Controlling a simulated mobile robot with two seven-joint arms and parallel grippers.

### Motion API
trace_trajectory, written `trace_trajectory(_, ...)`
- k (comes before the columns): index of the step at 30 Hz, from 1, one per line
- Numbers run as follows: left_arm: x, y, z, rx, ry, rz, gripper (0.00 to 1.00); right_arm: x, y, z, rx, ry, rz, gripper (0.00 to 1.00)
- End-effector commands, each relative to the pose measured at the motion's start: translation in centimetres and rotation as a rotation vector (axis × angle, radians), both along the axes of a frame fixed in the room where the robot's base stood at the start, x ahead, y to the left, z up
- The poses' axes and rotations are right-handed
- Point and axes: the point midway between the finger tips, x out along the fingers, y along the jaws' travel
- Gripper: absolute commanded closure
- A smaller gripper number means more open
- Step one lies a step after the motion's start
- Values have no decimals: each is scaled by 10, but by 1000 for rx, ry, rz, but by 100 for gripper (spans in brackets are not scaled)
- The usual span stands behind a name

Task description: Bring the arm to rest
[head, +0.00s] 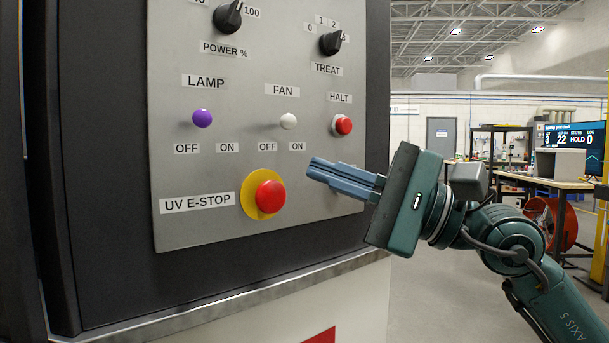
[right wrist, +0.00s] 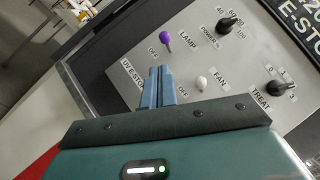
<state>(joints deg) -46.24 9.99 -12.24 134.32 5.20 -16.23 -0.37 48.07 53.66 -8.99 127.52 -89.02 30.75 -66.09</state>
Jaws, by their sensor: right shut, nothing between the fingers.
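My right gripper (head: 312,170) is shut and empty, its blue fingers together in front of the control panel (head: 225,140). In the head view it points left, just right of the red UV E-stop button (head: 270,197) on its yellow plate and below the red halt button (head: 343,125). In the right wrist view the shut fingers (right wrist: 158,72) point toward the panel, between the purple lamp knob (right wrist: 165,40) and the white fan knob (right wrist: 201,84). I cannot tell whether the fingertips touch the panel. My left gripper is not in view.
The power dial (head: 228,16) and the treat dial (head: 331,42) stick out higher on the panel. A metal ledge (head: 230,290) runs below it. Open floor (head: 440,290) lies to the right, with a bench (head: 550,183) and a red fan (head: 550,222) farther back.

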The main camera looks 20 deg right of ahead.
Motion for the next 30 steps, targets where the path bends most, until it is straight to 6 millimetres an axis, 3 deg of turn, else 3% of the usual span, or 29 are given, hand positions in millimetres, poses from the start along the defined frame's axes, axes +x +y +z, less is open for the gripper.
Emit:
trace_trajectory(20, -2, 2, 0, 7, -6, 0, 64, -4, -1, -7, 22, 32, 24, 100)
trace_trajectory(25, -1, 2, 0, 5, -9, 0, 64, 1, 16, -52, 249, 330, 230, 100)
trace_trajectory(30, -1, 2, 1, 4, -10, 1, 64, 5, 26, -119, 720, 860, 531, 100)
